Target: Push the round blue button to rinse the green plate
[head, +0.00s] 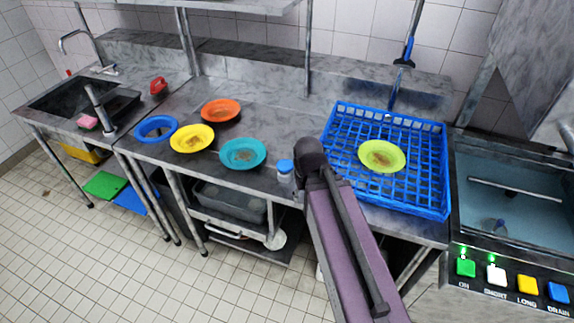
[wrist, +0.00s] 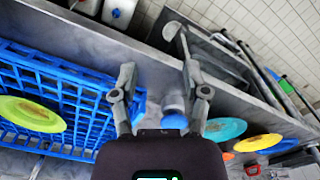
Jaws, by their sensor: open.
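The green plate (head: 381,156), yellow-green with a brown smear in its middle, lies in the blue rack (head: 345,112); the plate also shows at the left of the wrist view (wrist: 30,114). A round blue top (wrist: 175,122) shows in the wrist view, low between my fingers and partly hidden. My gripper (wrist: 156,55) is open with nothing between its fingertips. In the head view my arm hides the fingers. A blue button (head: 558,293), squarish and marked DRAIN, sits on the machine at right.
Green, white and yellow buttons (head: 527,285) line the machine front beside the blue one; lamps glow above the green and white. A sink stands far left.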

